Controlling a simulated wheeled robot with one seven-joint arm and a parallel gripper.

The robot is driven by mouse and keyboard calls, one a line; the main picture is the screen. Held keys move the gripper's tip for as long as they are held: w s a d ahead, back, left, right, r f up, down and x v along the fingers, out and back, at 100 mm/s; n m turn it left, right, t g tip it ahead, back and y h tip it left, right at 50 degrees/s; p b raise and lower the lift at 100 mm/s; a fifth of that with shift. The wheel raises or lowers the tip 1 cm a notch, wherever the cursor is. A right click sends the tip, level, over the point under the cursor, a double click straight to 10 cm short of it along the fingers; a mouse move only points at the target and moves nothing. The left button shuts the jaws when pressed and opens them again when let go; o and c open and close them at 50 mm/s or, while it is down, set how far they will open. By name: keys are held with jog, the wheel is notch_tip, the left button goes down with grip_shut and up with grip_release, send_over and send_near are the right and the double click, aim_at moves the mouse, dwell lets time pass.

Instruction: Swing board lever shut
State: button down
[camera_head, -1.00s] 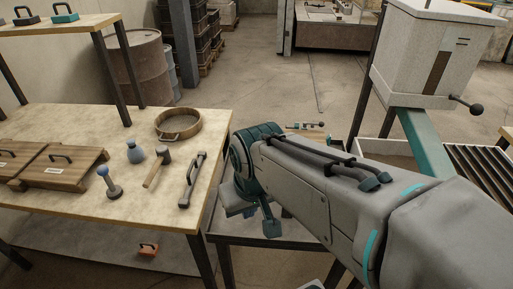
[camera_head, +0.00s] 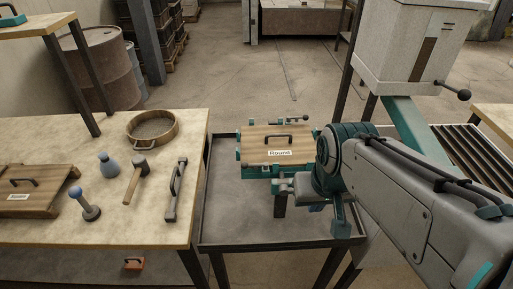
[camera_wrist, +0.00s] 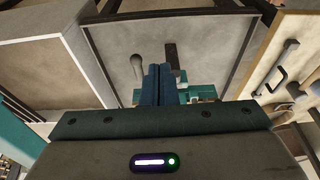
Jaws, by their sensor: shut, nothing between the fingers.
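A wooden board (camera_head: 262,145) labelled "Round", with a dark handle, sits on a teal fixture (camera_head: 247,166) on the low tray table. A thin bar with a dark knob (camera_head: 296,121) lies along the fixture's back edge. A dark bar (camera_head: 280,207) sticks out at its front and shows in the wrist view (camera_wrist: 171,56), beside a short grey rod (camera_wrist: 138,66). I cannot tell which of these is the lever. My gripper (camera_wrist: 159,72) is shut and empty, its blue fingers together near the fixture's front. My arm partly hides the fixture's right side.
A hopper (camera_head: 412,50) on a teal chute stands at right. The tray table's (camera_head: 223,215) left part is bare.

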jog(key=w+d+r+n+t+h+p, duration=0.1)
jog(key=w+d+n+t, duration=0.2)
jog(key=w, duration=0.4)
jog(key=w+d+r+n+t+h+p, duration=0.1)
jog(key=w+d+r+n+t+h, duration=0.1)
jog(key=w+n+t, duration=0.3)
jog(key=a+f+n+g+y+p, duration=0.1)
jog(key=a+f+n+g+y, duration=0.2)
jog(key=a+n+y, duration=0.1)
jog(key=s+a+f+n+g+y+p, duration=0.1)
jog(key=a+f+n+g+y, duration=0.1)
jog(key=a+n+y, duration=0.3)
jog(key=a+f+n, duration=0.1)
jog(key=a, duration=0.1)
jog(key=shift+a+g, duration=0.3)
jog(key=shift+g, duration=0.1)
jog(key=shift+a+f, duration=0.1)
jog(key=shift+f, duration=0.05)
